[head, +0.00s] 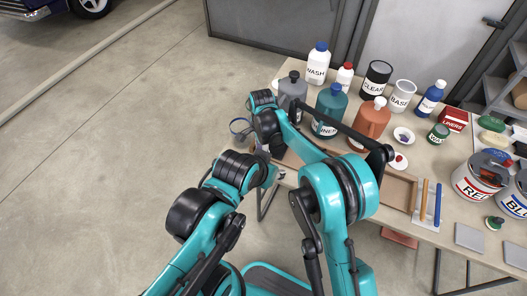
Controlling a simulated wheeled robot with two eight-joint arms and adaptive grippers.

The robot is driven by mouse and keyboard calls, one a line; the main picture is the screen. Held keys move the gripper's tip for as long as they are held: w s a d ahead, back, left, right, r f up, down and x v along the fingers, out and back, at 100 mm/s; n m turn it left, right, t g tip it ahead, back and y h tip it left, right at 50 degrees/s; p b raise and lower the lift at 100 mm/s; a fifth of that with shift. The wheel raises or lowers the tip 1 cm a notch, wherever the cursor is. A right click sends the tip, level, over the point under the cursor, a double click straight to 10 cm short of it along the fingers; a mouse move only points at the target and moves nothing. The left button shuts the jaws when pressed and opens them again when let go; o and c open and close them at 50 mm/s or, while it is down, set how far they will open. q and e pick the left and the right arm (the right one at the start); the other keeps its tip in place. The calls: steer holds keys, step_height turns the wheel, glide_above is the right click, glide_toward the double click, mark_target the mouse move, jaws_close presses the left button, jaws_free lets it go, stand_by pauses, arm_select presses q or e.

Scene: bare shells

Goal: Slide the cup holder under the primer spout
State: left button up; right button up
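A grey jug (292,88) stands at the left end of the table, partly behind my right arm; its label is hidden, so I cannot tell whether it is the primer. A teal jug (329,108) with a partly covered label stands beside it, then an orange jug (372,118). A blue-grey round vessel (240,128) shows at the table's left edge; I cannot tell whether it is the cup holder. My two arms overlap in front of the table's left end. Their fingers are hidden or too small to tell, and so is anything between them.
WASH (317,66), CLEAR (376,79) and BASE (401,98) containers stand along the back. A shallow brown tray (397,188) lies at the front. Paint cans (478,178) and a shelf (500,85) are at the right. Open floor lies left of the table.

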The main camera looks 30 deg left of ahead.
steer(key=shift+d+r, duration=0.15)
step_height(320, 180, up, 12)
stand_by(0.5)
stand_by(0.3)
steer(key=d+r+n+t, duration=0.1)
steer(key=d+r, duration=0.2)
steer(key=d, duration=0.6)
steer(key=s+d+r+n+t+y, duration=0.15)
steer(key=d+r, duration=0.25)
steer(key=d, duration=0.5)
steer(key=w+d+r+n+t, duration=0.1)
steer(key=d+r+n, duration=0.15)
steer(key=d, duration=0.55)
steer(key=s+d+f+n+t, duration=0.1)
steer(key=s+d+f+t, duration=0.1)
steer(key=s+d, duration=0.5)
steer(key=s+d+f+n+t+h, duration=0.1)
steer(key=s+d+f+n, duration=0.1)
steer(key=s+d, duration=0.5)
steer(key=d+f, duration=0.1)
steer(key=d, duration=0.4)
steer(key=shift+s+d+n+t, duration=0.2)
steer(key=shift+d+n+t, duration=0.1)
steer(key=shift+d+t, duration=0.1)
